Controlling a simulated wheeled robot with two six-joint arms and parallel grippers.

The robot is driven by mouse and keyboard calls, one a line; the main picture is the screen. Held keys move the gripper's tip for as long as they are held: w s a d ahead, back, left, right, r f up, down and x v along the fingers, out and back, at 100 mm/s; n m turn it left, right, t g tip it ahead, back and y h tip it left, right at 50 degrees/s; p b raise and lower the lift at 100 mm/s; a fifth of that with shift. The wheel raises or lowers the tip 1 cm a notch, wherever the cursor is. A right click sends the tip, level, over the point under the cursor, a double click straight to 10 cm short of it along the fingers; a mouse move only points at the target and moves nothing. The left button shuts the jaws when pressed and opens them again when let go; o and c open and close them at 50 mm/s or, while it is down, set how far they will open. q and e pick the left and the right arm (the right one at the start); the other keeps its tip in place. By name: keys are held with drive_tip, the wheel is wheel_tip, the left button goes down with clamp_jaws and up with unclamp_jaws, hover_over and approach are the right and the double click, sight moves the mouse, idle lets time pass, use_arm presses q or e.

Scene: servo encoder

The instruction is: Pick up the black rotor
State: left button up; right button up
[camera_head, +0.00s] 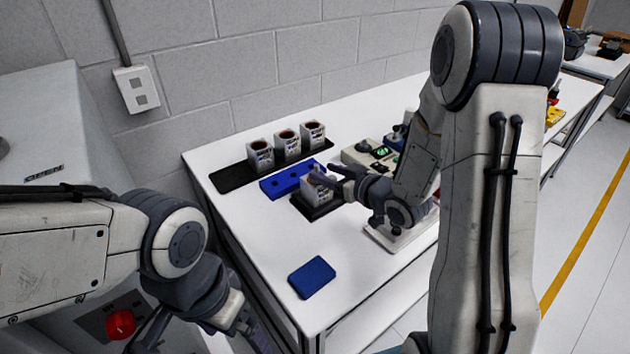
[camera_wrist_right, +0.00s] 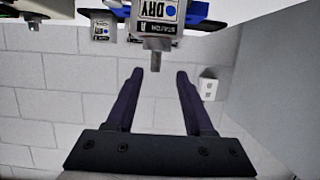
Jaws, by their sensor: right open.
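A white box (camera_head: 314,192) stands on a small black tray, with my right gripper (camera_head: 325,174) at its top. In the right wrist view a labelled grey box (camera_wrist_right: 163,12), reading STATOR A and DRY, shows upside down, with a short grey stub (camera_wrist_right: 154,68) sticking out. My right gripper (camera_wrist_right: 159,71) is open there, its fingertips on either side of the stub with gaps. I cannot make out a black rotor clearly; it may be the part in this box. My left gripper (camera_head: 250,326) hangs low at left; its jaw opening is unclear.
Several white boxes with dark reddish tops (camera_head: 287,138) stand on a long black tray (camera_head: 235,176) at the wall. A blue holed plate (camera_head: 278,184) lies before them. A blue pad (camera_head: 311,277) lies nearer. A grey device (camera_head: 365,154) stands right.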

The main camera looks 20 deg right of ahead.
sight(315, 169)
drive_tip(key=x, duration=0.3)
drive_tip(key=shift+w+d+f, duration=0.1)
drive_tip(key=shift+w+d, duration=0.15)
drive_tip(key=shift+d, duration=0.05)
drive_tip(key=shift+f+p+x, duration=0.15)
drive_tip(key=shift+p+x, duration=0.3)
drive_tip(key=shift+x, duration=0.85)
drive_tip(key=shift+f+p+x, duration=0.15)
drive_tip(key=shift+p+x, duration=0.25)
drive_tip(key=shift+x, duration=0.9)
drive_tip(key=shift+s, duration=0.1)
clamp_jaws()
drive_tip(key=shift+r, duration=0.15)
